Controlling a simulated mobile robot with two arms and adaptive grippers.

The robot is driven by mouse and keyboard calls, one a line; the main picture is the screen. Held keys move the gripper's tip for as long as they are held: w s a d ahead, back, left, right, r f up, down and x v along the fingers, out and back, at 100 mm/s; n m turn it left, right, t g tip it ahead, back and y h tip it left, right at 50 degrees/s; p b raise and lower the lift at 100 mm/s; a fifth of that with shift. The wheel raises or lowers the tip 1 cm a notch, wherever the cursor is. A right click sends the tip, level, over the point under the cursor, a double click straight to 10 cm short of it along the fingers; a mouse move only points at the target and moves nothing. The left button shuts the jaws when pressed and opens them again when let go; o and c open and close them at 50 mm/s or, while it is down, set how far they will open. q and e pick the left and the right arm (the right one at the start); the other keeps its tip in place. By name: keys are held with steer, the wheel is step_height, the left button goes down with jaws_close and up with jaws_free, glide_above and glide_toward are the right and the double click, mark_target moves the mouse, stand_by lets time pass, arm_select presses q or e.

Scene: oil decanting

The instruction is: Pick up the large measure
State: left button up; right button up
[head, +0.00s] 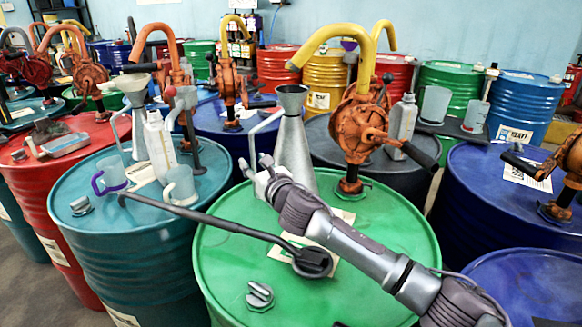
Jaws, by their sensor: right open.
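The large measure (294,158) is a tall grey metal can with a flared funnel top and a side handle (263,127). It stands upright on the green drum (215,250) in the head view. A smaller metal measure of like shape (136,118) stands on the teal drum to the left. My right gripper (255,163) reaches in from the lower right, in front of the large measure's lower body. It is open, with its fingertips by the lower end of the handle. I cannot tell whether they touch it. My left gripper is not in view.
An orange rotary pump (358,120) with a yellow spout stands right behind my right arm. A dark long-handled tool (215,222) lies across the teal and green drums. Clear jugs (181,186) and a white bottle (160,145) stand on the teal drum. Drums crowd all around.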

steer(key=shift+w+a, duration=0.3)
steer(key=shift+w, duration=0.25)
steer(key=shift+c, duration=0.2)
jaws_close()
steer(key=shift+r, duration=0.15)
